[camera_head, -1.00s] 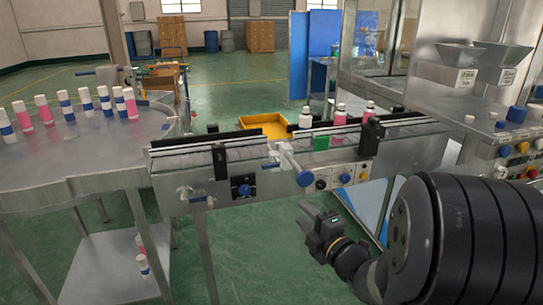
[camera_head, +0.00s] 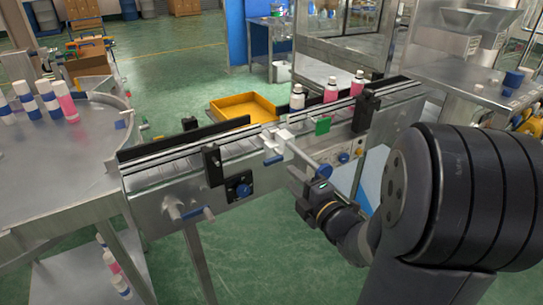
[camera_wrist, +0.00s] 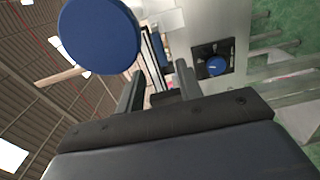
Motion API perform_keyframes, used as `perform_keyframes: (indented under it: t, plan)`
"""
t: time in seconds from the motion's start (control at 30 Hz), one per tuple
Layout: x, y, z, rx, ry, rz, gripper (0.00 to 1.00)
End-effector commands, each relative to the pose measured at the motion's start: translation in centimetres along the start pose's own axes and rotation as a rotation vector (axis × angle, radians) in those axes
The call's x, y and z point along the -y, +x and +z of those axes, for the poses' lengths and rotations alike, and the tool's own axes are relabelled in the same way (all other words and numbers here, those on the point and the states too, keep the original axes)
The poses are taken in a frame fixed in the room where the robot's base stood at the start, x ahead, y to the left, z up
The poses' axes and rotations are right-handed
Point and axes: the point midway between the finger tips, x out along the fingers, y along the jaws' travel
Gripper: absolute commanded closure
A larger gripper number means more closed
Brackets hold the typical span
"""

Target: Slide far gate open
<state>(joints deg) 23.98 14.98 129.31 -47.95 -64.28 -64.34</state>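A conveyor (camera_head: 150,180) runs across the middle of the head view. A pale bracket (camera_head: 280,140) on its near side carries a rod ending in a blue knob (camera_head: 325,170). A small green plate (camera_head: 322,126) sits right of the bracket. Which of these is the far gate I cannot tell for sure. My gripper (camera_head: 296,174) is in front of the conveyor, close to the rod and knob. In the wrist view a large blue disc, seemingly this knob (camera_wrist: 98,35), is very near, beside the left finger. The fingers (camera_wrist: 158,86) are apart with nothing held between them.
Two black posts (camera_head: 212,165) (camera_head: 365,110) stand on the conveyor's near side. Several bottles (camera_head: 330,90) stand on its right part. A yellow tray (camera_head: 245,107) lies behind it. A steel table (camera_head: 70,160) with bottles is at left. A dial panel (camera_head: 240,187) is on the conveyor front.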

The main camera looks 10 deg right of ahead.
Motion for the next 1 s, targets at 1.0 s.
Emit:
perform_keyframes:
  t: [1.0]
  plan:
    - [0.0,9.9,0.0,0.000,0.000,0.000,0.70]
